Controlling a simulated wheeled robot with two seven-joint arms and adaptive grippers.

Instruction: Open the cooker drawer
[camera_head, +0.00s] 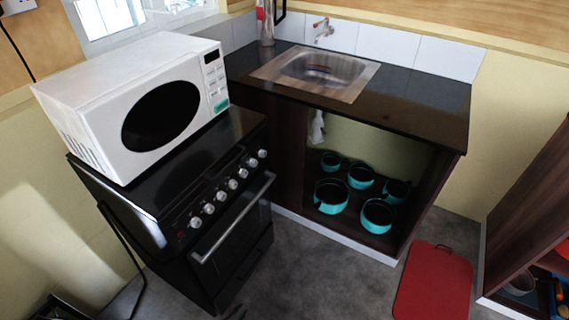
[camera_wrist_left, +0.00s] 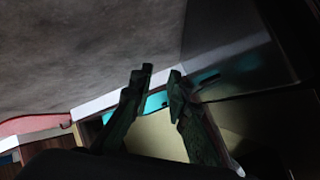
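The black cooker (camera_head: 190,215) stands at the left under a white microwave. Its front has a row of white knobs, a long silver bar handle (camera_head: 232,220) on the oven door, and a dark drawer front (camera_head: 243,270) low down, which looks closed. In the left wrist view, my left gripper (camera_wrist_left: 159,78) has its two dark fingers apart with nothing between them. A dark, shiny front (camera_wrist_left: 238,45), probably the cooker, lies beyond them to the right. In the head view, only a small dark piece shows at the bottom edge, perhaps my left gripper. My right gripper is not seen.
The white microwave (camera_head: 150,100) sits on the cooker. An open cupboard with several teal pots (camera_head: 332,196) stands right of it, under a sink (camera_head: 315,72). A red board (camera_head: 434,284) lies on the floor at right. Grey floor (camera_head: 315,275) before the cooker is clear.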

